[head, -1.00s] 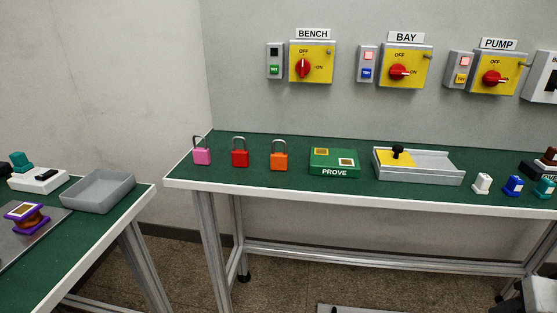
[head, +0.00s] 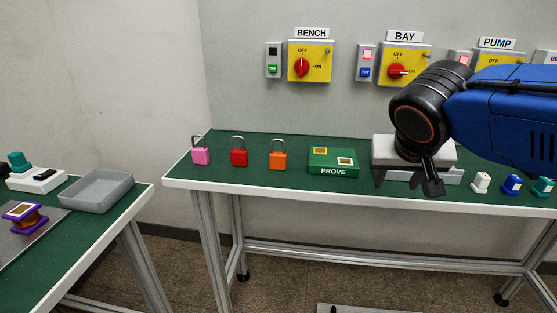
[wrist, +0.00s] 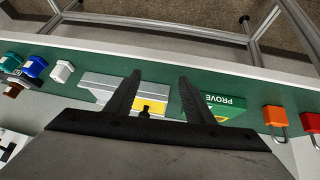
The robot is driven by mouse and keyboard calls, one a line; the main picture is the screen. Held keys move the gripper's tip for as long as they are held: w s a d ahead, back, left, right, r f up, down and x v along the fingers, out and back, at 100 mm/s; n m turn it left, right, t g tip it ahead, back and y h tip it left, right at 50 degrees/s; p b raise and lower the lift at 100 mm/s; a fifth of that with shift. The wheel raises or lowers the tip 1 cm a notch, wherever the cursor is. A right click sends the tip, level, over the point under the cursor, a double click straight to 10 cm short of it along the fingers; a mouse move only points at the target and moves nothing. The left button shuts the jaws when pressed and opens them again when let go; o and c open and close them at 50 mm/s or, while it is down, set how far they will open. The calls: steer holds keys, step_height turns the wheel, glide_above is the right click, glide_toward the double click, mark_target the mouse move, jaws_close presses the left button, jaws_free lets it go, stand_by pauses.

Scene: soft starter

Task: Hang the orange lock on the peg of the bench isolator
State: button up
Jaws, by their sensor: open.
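The orange lock (head: 278,161) stands upright on the green bench top, its shackle up, right of the red lock. It also shows in the wrist view at the right (wrist: 274,116). The bench isolator (head: 322,74) is a yellow box on the wall under the BENCH label. Its red knob is upright toward OFF, and a small peg (head: 331,50) juts from its upper right; no lock hangs there.
A pink lock (head: 200,156) and a red lock (head: 239,157) stand left of the orange one. The green PROVE box (head: 333,161) lies between the orange lock and my gripper. Small blocks stand at right.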

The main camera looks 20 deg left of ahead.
steer(key=shift+n+t+y, duration=0.4)
steer(key=shift+t+y, duration=0.2)
steer(key=a+r, duration=0.1)
steer(key=a, duration=0.4)
steer(key=a+r, duration=0.1)
steer(key=a, duration=0.4)
steer(key=s+a+r, duration=0.1)
steer(key=a, duration=0.4)
steer(key=shift+a+r, duration=0.1)
steer(key=shift+r, duration=0.05)
steer(key=y, duration=0.1)
glide_toward(277, 158)
steer(key=s, duration=0.1)
steer(key=shift+t, duration=0.4)
steer(key=shift+x, duration=4.8)
steer(key=c, duration=0.8)
steer(key=shift+o, duration=0.2)
step_height(277, 158, up, 10)
